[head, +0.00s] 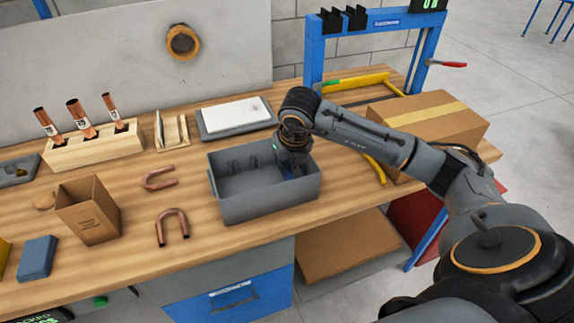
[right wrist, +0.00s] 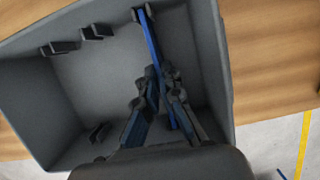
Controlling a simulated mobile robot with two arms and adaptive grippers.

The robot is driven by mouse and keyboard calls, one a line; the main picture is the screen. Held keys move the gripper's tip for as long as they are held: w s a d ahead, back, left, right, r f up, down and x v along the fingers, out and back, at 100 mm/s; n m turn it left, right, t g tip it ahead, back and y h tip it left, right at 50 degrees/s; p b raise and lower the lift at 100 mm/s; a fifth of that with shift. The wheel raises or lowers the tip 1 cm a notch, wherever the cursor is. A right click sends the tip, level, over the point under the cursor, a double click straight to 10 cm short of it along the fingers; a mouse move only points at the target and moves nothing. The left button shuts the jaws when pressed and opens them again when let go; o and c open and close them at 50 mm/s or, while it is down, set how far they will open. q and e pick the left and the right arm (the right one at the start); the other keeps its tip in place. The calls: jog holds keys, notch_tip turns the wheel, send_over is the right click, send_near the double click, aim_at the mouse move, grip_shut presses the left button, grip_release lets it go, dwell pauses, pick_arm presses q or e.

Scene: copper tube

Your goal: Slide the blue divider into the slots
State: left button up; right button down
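A grey bin (head: 232,207) stands on the workbench. The blue divider (right wrist: 151,40) is inside it, seen nearly edge-on in the right wrist view. In the head view the right gripper (head: 291,165) is at the bin's right side and hides most of the divider. My left gripper is not in view.
More slot clips (right wrist: 97,32) line the bin. Bent copper tubes (head: 172,226) and a small open cardboard box (head: 90,212) lie left of it. A grey tray with a white top (head: 232,113) is behind. A large carton (head: 440,120) and blue frame (head: 315,55) stand right.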

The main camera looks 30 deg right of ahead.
jog(key=c, duration=1.4)
grip_release()
jog(key=shift+c, duration=0.2)
jog(key=v, duration=1.2)
